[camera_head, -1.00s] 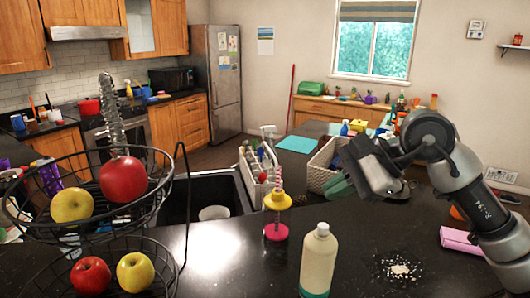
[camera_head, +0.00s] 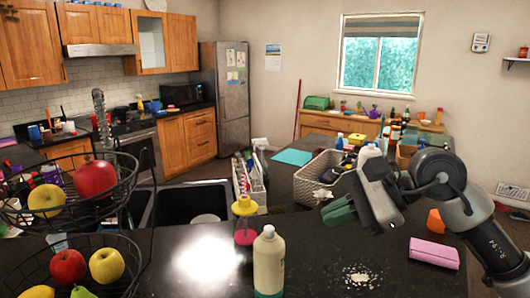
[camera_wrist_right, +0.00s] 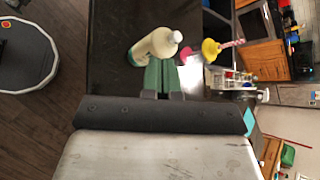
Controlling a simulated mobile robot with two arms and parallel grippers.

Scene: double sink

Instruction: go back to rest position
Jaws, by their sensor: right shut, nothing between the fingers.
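My right gripper (camera_head: 339,212) is raised above the dark counter (camera_head: 215,270), at the right of the head view. Its green fingers are shut and empty. In the right wrist view the closed fingers (camera_wrist_right: 160,76) point toward the counter, with a cream bottle (camera_wrist_right: 152,47) beyond their tips. In the head view the bottle (camera_head: 268,262) stands upright on the counter, apart from the gripper and to its lower left. My left gripper does not show in either view.
A two-tier wire fruit basket (camera_head: 125,200) stands at the left. The sink (camera_head: 180,205), a yellow-and-pink stand (camera_head: 244,222) and a woven basket (camera_head: 308,185) lie around the middle. A pink case (camera_head: 434,253) and white crumbs (camera_head: 357,278) are on the right counter.

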